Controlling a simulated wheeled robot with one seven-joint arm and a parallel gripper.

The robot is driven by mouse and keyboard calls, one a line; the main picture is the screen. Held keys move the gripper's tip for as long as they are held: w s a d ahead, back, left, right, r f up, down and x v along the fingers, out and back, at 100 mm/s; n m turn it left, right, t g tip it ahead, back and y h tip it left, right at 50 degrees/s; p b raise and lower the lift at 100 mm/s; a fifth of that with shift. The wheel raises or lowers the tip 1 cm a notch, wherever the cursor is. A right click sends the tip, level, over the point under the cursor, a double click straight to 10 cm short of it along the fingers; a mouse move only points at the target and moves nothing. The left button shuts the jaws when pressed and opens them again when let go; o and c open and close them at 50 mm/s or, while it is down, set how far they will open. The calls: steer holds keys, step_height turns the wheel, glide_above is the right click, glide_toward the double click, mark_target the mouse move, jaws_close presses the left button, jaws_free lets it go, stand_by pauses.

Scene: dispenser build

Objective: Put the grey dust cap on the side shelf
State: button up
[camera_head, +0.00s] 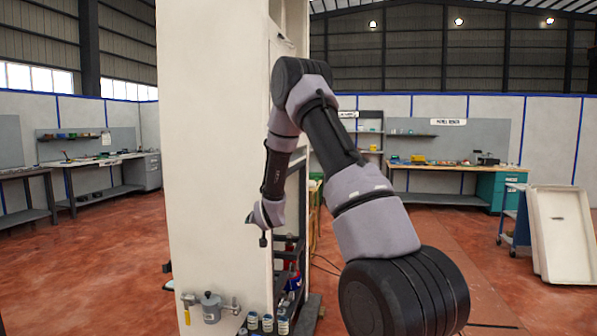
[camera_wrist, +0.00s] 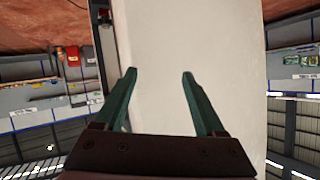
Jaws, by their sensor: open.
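A grey, rounded cap-like piece (camera_head: 211,307) sits on a fitting low on the front of the tall white cabinet (camera_head: 215,150); I cannot be sure it is the dust cap. A low shelf with several small jars (camera_head: 267,323) is at the cabinet's lower right; I cannot tell if it is the side shelf. My gripper shows at the arm's end by the cabinet's right edge, small in the head view. In the wrist view my gripper (camera_wrist: 159,74) is open and empty, its green fingers apart in front of a pale panel (camera_wrist: 190,40). No cap shows there.
A metal valve-like fitting (camera_head: 232,307) is beside the grey piece. Workbenches (camera_head: 100,163) stand along the far walls. A tilted white tray (camera_head: 562,235) is at the right. Open red floor (camera_head: 90,270) lies left of the cabinet. The wrist view is upside down.

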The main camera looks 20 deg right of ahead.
steer(key=s+r+g+y, duration=0.1)
steer(key=s+r+g, duration=0.2)
steer(key=s+r, duration=1.75)
steer(key=s+a+r+g+y, duration=0.1)
steer(key=s+r, duration=0.1)
steer(key=s, duration=1)
steer(key=s+a+r+g+y, duration=0.1)
steer(key=s+a+r, duration=0.1)
steer(key=s, duration=1.1)
steer(key=shift+r+m+g, duration=0.3)
steer(key=shift+r+g, duration=0.1)
steer(key=shift+r, duration=0.35)
